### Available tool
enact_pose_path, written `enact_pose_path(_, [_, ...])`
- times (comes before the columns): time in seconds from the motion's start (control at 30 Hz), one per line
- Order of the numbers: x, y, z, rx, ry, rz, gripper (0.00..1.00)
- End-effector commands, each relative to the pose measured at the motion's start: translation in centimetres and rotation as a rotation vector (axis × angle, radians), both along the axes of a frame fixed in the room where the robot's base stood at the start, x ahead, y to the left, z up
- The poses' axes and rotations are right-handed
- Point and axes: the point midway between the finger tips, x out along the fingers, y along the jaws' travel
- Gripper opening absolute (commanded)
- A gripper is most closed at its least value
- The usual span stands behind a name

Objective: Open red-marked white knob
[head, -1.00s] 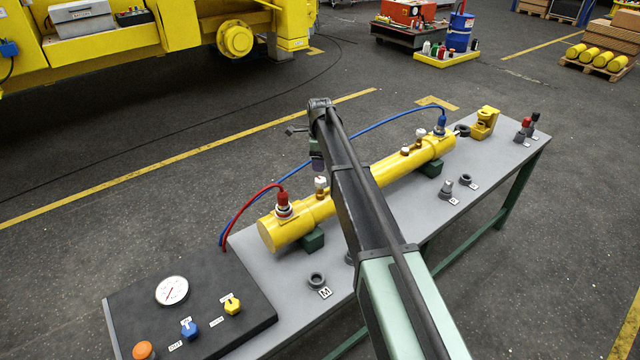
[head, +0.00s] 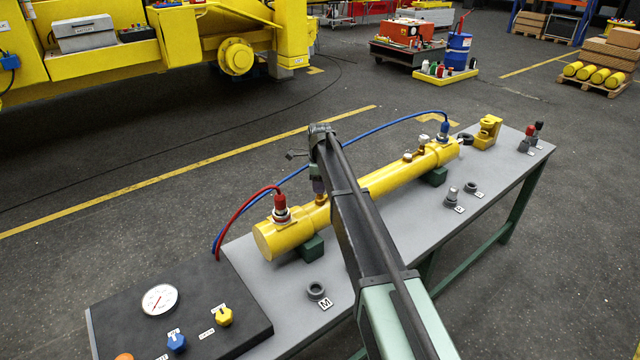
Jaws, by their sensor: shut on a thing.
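A yellow cylinder (head: 380,181) lies across the bench, with a red hose fitting (head: 281,206) at its near left end and a blue fitting (head: 444,130) at its far end. My gripper (head: 319,187) points down at the small brass valve (head: 322,200) just right of the red fitting. It is shut on the white knob on top of that valve. The gripper and arm hide the knob and its red mark.
A black panel (head: 245,328) with a gauge (head: 160,299) and coloured knobs is at the near left. Grey rings (head: 317,290) and small fittings lie on the bench (head: 405,220). A yellow bracket (head: 487,132) stands at the far end. Red and blue hoses arch beside the cylinder.

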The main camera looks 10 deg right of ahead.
Motion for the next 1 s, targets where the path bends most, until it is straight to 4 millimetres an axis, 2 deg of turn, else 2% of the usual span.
enact_pose_path(0.27, [0.0, 0.0, -0.01, 0.0, 0.0, 0.027, 0.2])
enact_pose_path(0.47, [0.0, 0.0, -0.01, 0.0, 0.0, 0.11, 0.2])
enact_pose_path(1.0, [-0.01, 0.0, -0.02, 0.0, 0.0, 0.579, 0.2])
